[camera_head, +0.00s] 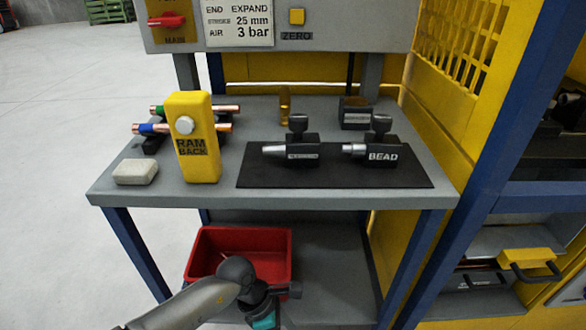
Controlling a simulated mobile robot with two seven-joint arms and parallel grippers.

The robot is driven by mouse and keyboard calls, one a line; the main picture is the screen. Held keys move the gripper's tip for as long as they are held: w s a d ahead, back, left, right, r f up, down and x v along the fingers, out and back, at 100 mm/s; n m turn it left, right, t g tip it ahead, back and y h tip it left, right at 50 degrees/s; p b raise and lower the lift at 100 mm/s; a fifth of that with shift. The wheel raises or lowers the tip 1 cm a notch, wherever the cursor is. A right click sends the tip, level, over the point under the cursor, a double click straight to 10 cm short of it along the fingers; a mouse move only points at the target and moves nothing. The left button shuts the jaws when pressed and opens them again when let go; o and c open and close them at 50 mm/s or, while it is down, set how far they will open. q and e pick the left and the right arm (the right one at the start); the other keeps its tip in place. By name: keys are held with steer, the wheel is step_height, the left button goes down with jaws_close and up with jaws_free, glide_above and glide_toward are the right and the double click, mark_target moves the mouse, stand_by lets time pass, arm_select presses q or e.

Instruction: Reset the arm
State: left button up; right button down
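My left arm (190,303) comes in at the bottom left and reaches in front of the lower shelf. Its dark end with a teal part, at my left gripper (263,308), is cut off by the bottom edge. No fingers show there, so I cannot tell whether it is open or shut or holds anything. It is below the table top and in front of the red bin (214,233), hiding part of it. My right arm and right gripper are not in view.
On the grey table (215,196) stand a yellow "RAM BACK" block (199,110), copper tubes on a rack (222,109), a pale block (135,171) and two black tools, one marked "BEAD" (383,154), on a black mat (336,178). The table's front edge lies above my arm.

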arm_select(q)
steer(key=w+d+r+n+t+h+p, duration=0.25)
steer(key=d+n+t+h, duration=0.35)
steer(key=n, duration=0.8)
steer(key=w+a+f+n+t+y+p, duration=0.15)
steer(key=a+f+n+t+y, duration=0.5)
steer(key=a+n, duration=0.85)
steer(key=s+a+f+n+g+y, duration=0.35)
steer(key=s+a+f+n, duration=0.65)
steer(key=n, duration=0.4)
steer(key=s+a+f+n+g, duration=0.1)
steer(key=s+n, duration=0.1)
steer(key=s, duration=0.4)
steer(key=s+a+f+n+g+y+p, duration=0.1)
steer(key=s+f+n+g, duration=0.1)
steer(key=s, duration=0.4)
steer(key=s+a+f+n+g+y, duration=0.1)
steer(key=s+f+n, duration=0.1)
steer(key=s, duration=0.4)
steer(key=shift+a+n+g+p, duration=0.3)
steer(key=shift+a+n+g, duration=0.1)
steer(key=shift+n, duration=0.3)
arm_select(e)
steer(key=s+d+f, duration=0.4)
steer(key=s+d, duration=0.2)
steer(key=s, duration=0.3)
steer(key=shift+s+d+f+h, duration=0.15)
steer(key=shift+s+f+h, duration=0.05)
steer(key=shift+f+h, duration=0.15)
